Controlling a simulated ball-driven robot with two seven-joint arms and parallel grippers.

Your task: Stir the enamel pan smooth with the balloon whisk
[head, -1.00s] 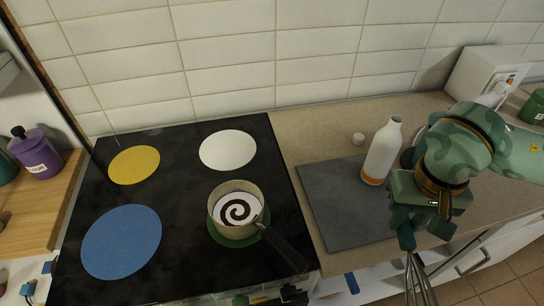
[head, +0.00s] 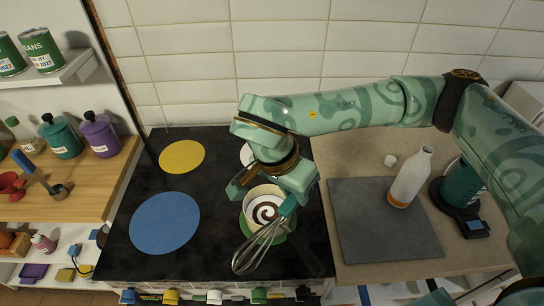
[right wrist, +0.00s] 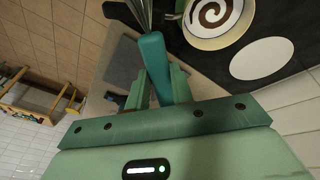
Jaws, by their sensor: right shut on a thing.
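The enamel pan (head: 249,223) is cream, with a dark handle pointing to the lower right, and sits on the hob's green disc. A brown spiral lies on its white contents (head: 265,209); the pan also shows in the right wrist view (right wrist: 195,44). My right gripper (head: 290,197) is shut on the teal handle of the balloon whisk (head: 252,250). The whisk is tilted, its wire end toward the lower left, overlapping the pan's near side in the head view. The wires appear outside the pan. The handle runs between the fingers in the right wrist view (right wrist: 155,62). My left gripper is not seen.
The black hob has a blue disc (head: 165,222), a yellow disc (head: 182,157) and a partly hidden white disc. Shelves with canisters are at the left. My right arm spans the back.

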